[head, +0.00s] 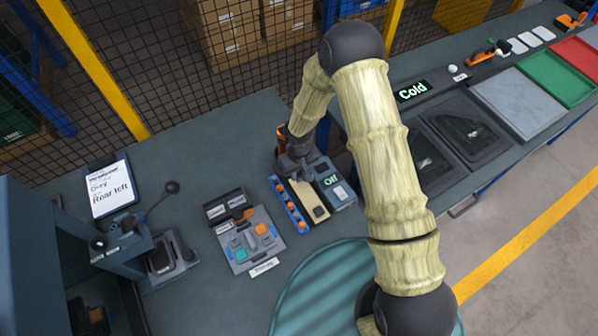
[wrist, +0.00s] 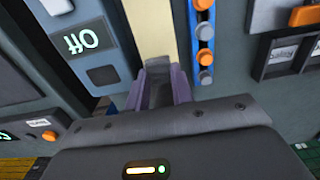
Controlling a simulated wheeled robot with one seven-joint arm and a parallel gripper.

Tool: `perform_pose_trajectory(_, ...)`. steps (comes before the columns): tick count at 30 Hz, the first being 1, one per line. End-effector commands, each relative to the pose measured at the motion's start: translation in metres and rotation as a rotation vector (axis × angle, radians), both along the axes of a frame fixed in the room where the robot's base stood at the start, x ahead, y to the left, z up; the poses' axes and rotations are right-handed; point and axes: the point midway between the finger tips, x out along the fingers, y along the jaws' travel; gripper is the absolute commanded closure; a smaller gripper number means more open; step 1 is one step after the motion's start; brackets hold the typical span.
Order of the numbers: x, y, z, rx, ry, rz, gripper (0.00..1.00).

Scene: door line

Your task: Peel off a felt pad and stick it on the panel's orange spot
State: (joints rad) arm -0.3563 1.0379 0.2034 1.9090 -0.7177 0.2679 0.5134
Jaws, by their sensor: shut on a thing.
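My gripper (head: 297,168) is at the far end of a cream strip (head: 306,196) on the bench. In the wrist view its two purplish fingers (wrist: 158,90) are shut on a small grey piece, which looks like a felt pad (wrist: 157,66), at the strip's end. I cannot tell whether the pad is clear of the strip. A dark square (head: 319,212) lies at the strip's near end. A grey board (head: 250,254) with a teal piece (head: 239,252) and orange pieces (head: 262,230) lies to the left; I cannot tell whether it is the panel. My arm hides part of the bench.
A blue rail with orange knobs (head: 288,204) runs close along the strip's left. A device reading "Off" (head: 333,181) stands close on its right. A clipboard (head: 110,188) and a small press-like stand (head: 165,258) are at the left. Bench between clipboard and strip is mostly free.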

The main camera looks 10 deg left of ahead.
Motion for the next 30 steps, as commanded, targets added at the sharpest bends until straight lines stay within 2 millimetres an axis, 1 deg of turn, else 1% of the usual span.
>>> perform_pose_trajectory(1, 0.000, 0.000, 0.004, 0.000, 0.000, -0.001, 1.00)
perform_pose_trajectory(18, 0.000, 0.000, 0.031, 0.000, 0.000, -0.002, 1.00)
perform_pose_trajectory(30, 0.000, 0.000, 0.033, 0.000, 0.000, -0.001, 1.00)
